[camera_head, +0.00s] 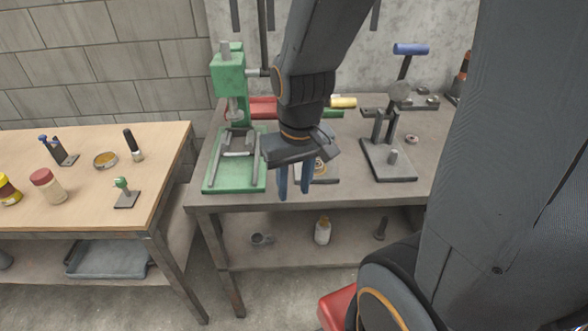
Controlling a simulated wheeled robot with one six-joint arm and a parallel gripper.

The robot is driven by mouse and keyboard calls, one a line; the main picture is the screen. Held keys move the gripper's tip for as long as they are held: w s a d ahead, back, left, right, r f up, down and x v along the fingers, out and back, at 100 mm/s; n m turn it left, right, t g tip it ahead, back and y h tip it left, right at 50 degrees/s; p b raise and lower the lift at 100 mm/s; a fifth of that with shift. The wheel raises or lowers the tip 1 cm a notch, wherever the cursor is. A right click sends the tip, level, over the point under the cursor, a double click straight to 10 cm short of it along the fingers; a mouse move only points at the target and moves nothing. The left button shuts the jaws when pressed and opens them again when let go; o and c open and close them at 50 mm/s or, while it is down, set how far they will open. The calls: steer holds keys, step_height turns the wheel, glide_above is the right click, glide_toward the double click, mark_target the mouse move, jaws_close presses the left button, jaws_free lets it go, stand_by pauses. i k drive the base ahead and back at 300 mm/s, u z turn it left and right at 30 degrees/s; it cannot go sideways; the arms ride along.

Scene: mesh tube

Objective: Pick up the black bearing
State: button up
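My gripper (294,187) points down over the front edge of the grey metal workbench (220,198), its two blue fingers apart with nothing seen between them. Just right of the fingers, partly hidden by my gripper, a small round brass-and-dark part (319,168) sits on a low plate. A small grey ring-shaped part (411,139) lies farther right, near a dark fixture. I cannot tell whether either of these is the black bearing; no clearly black bearing shows.
A green press (230,85) stands left of my gripper. A fixture on a grey plate (388,172), with an upright lever, stands right. A wooden table (75,205) at left holds jars and small tools.

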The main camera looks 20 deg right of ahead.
mark_target(318, 165)
steer(key=u, duration=2.5)
steer(key=k, duration=1.1)
steer(key=z, duration=1.45)
steer(key=i, duration=0.5)
